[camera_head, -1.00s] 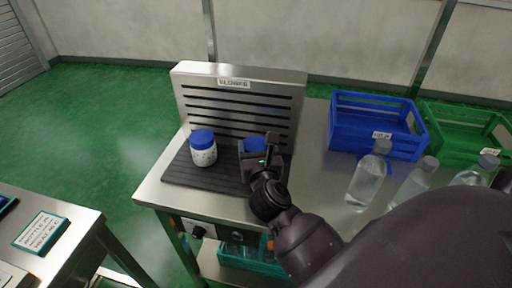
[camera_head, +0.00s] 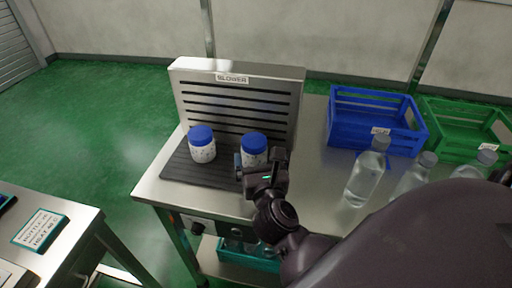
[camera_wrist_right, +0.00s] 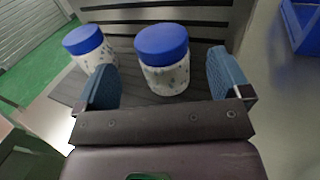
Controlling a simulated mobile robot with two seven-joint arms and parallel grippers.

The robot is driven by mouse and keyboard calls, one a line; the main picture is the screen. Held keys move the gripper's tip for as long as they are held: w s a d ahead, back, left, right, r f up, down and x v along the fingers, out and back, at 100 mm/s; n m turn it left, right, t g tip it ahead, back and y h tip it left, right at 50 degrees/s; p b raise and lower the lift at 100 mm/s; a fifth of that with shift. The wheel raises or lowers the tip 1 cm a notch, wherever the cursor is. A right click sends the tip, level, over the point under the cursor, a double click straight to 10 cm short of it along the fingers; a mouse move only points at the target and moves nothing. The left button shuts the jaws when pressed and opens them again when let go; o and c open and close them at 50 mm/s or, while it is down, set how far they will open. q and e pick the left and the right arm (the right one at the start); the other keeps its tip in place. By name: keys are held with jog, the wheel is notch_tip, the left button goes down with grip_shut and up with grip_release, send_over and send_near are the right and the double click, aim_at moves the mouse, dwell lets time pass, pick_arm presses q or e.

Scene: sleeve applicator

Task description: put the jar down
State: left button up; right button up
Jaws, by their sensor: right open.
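Two white speckled jars with blue lids stand upright on the dark ribbed mat (camera_head: 190,176) in front of the blower (camera_head: 235,100). The right-hand jar (camera_head: 254,148) is the one nearest my right gripper (camera_head: 262,164). In the right wrist view this jar (camera_wrist_right: 164,72) stands just beyond and between the two spread blue fingertips (camera_wrist_right: 165,88), with clear gaps on both sides. The other jar (camera_head: 202,146) is to the left; it also shows in the right wrist view (camera_wrist_right: 92,50), partly behind the left finger. My right gripper is open and empty. My left gripper is not in view.
Several clear bottles (camera_head: 367,175) stand on the metal table right of my arm. A blue crate (camera_head: 372,138) and a green crate (camera_head: 470,145) are at the back right. A teal crate (camera_head: 250,259) with bottles sits below the table. Another table is at the lower left.

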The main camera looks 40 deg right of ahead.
jog(key=v, duration=0.5)
jog(key=shift+s+f, duration=0.1)
jog(key=shift+s+a+b, duration=0.25)
jog(key=shift+s+b, duration=0.05)
jog(key=shift+s, duration=0.15)
